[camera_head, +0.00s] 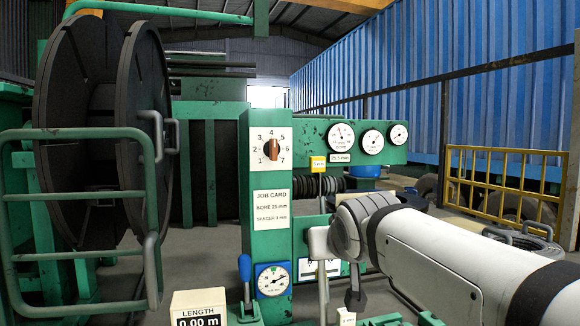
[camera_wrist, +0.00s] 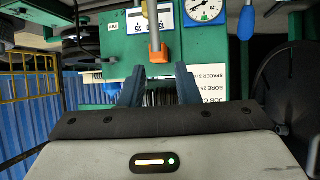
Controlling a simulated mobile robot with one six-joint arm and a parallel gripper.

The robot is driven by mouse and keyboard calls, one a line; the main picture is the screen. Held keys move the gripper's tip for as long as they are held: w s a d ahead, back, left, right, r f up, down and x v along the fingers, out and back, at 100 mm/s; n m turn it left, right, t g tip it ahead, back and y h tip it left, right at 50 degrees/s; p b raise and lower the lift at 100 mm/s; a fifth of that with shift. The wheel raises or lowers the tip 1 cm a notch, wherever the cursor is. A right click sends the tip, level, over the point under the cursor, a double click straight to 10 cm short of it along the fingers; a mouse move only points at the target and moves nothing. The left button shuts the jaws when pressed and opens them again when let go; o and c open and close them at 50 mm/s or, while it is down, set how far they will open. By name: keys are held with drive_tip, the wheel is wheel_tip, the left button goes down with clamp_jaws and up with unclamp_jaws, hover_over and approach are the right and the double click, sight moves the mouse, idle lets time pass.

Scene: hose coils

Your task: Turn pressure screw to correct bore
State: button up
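The green post (camera_head: 265,240) carries a job card (camera_head: 271,209) reading bore 25 mm, spacer 3 mm. In the wrist view, a metal rod (camera_wrist: 153,22) with an orange block (camera_wrist: 158,53) stands before a white scale plate (camera_wrist: 136,20) marked 15, 20, 25. I cannot tell for certain which part is the pressure screw. My gripper (camera_wrist: 158,78) is open; its two dark blue fingers are apart, with the orange block just past the tips and nothing clearly held. In the head view my arm reaches in from the right and its fingers are largely hidden.
A dial selector (camera_head: 271,148) numbered 1 to 7 is on the post. A round gauge (camera_head: 273,281) sits low, beside a blue-knobbed lever (camera_head: 245,268). Several gauges are on the green beam, one above a 25.5 mm plate (camera_head: 340,158). A large black reel (camera_head: 100,120) stands left; the length counter (camera_head: 198,308) reads 0.00 m.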

sight(275, 150)
drive_tip(key=w+a+r+n+t+y+b, duration=0.1)
drive_tip(key=w+a+r+t+y, duration=0.15)
drive_tip(key=a+r, duration=0.45)
drive_tip(key=w+a+r+n+t+y+b, duration=0.1)
drive_tip(key=w+a+r+t, duration=0.2)
drive_tip(key=r, duration=0.7)
drive_tip(key=shift+d+p+x, duration=0.2)
drive_tip(key=shift+p+x, duration=0.3)
drive_tip(key=shift+x, duration=0.65)
drive_tip(key=shift+d+p+x, duration=0.2)
drive_tip(key=shift+p+x, duration=0.3)
drive_tip(key=shift+x, duration=0.65)
drive_tip(key=shift+d+p+x, duration=0.2)
drive_tip(key=shift+p+x, duration=0.3)
drive_tip(key=shift+x, duration=0.65)
drive_tip(key=shift+w+a+r, duration=0.1)
drive_tip(key=shift+w+a, duration=0.05)
drive_tip(key=shift+w, duration=0.55)
drive_tip(key=shift+w, duration=0.15)
